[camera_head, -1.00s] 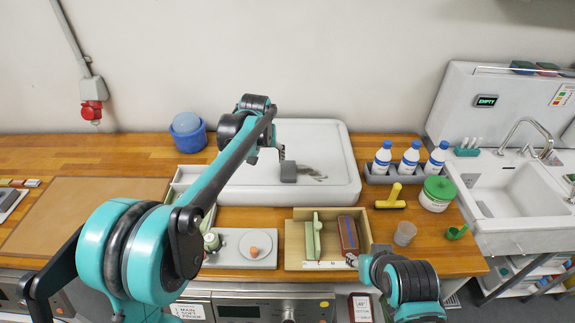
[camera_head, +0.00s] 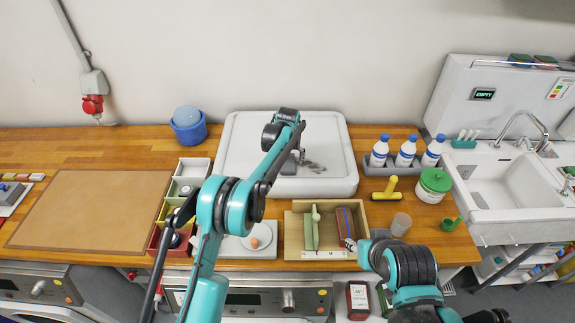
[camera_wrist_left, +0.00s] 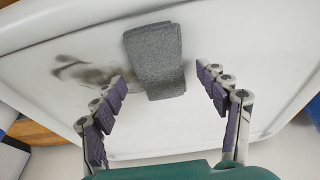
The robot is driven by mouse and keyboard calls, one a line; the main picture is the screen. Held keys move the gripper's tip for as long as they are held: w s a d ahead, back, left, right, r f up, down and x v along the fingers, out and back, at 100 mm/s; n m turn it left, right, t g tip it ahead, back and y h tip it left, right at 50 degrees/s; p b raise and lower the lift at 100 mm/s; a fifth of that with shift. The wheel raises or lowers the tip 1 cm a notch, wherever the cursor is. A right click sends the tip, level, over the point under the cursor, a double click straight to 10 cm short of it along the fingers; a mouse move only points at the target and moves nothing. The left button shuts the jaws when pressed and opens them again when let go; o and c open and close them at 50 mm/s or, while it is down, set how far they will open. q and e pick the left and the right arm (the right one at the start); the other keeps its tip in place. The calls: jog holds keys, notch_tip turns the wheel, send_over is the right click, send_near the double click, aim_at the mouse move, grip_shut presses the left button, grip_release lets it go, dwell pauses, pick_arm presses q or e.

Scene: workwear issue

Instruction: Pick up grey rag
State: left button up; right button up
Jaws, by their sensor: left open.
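The grey rag (camera_wrist_left: 155,60) is a folded, speckled dark grey cloth lying on the white tray (camera_wrist_left: 215,35) in the left wrist view. In the head view the rag (camera_head: 289,167) is a small dark patch, partly hidden by my left arm. My left gripper (camera_wrist_left: 163,108) is open, its purple-padded fingers spread on either side of the rag's near end, with no visible contact. In the head view the left gripper (camera_head: 298,156) is over the tray, mostly covered by its own wrist. My right gripper (camera_head: 362,252) is low by the wooden box; its fingers are not clear.
A dark smudge (camera_wrist_left: 85,72) marks the tray beside the rag. A grey rack of bottles (camera_head: 375,169) stands right of the tray, a blue tub (camera_head: 188,133) left. A brown mat (camera_head: 85,205) lies clear at left.

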pick_arm(q)
jog(key=shift+x, duration=0.8)
jog(key=shift+r, duration=0.1)
jog(key=c, duration=1.3)
jog(key=shift+o, duration=0.2)
